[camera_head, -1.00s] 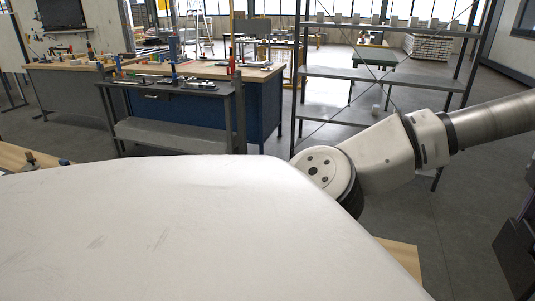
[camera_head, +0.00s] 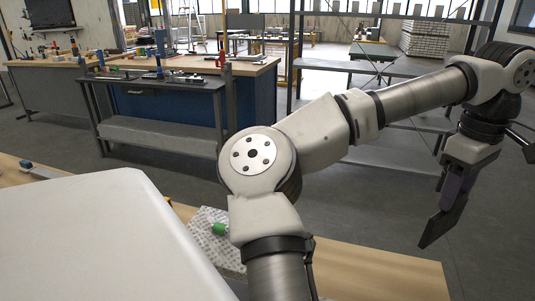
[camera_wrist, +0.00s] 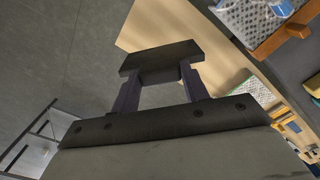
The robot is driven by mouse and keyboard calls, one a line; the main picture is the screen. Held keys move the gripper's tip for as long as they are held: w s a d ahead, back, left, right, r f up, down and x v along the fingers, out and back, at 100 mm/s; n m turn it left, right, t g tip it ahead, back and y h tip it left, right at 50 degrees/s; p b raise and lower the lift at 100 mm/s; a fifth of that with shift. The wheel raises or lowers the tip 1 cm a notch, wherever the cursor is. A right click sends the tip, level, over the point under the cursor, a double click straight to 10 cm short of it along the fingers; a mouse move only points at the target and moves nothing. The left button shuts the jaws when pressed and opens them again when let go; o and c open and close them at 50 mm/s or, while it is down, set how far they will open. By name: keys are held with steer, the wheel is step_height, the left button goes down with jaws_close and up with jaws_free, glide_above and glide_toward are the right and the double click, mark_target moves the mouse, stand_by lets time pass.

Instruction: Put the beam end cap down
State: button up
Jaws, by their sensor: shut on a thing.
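The beam end cap is a dark, flat block (camera_wrist: 160,57). In the wrist view it lies across the tips of my gripper's two purple fingers (camera_wrist: 160,80), with a gap between the fingers behind it. In the head view my gripper (camera_head: 450,203) hangs at the right, tilted downward, with the dark cap (camera_head: 437,226) at its lower end. The gripper is shut on the cap. The cap appears held in the air over the grey floor, to the right of the wooden tabletop (camera_head: 385,273). The exact grip contact is hard to see.
A speckled pad (camera_head: 208,214) with a green item (camera_head: 219,229) lies on the tabletop beside my arm. A large white shape close to the camera hides its left part. A grey shelf rack (camera_head: 350,67) and a blue workbench (camera_head: 180,108) stand behind. The tabletop's right end looks bare.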

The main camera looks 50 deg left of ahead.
step_height(320, 180, down, 20)
steer(key=a+p, duration=0.1)
steer(key=shift+w+f+p, duration=0.15)
steer(key=shift+f+p, duration=0.05)
steer(key=shift+p, duration=0.2)
stand_by(0.4)
steer(key=shift+f, duration=0.15)
steer(key=o, duration=1.2)
step_height(320, 180, up, 12)
steer(key=shift+r+b, duration=0.15)
steer(key=shift+b, duration=0.5)
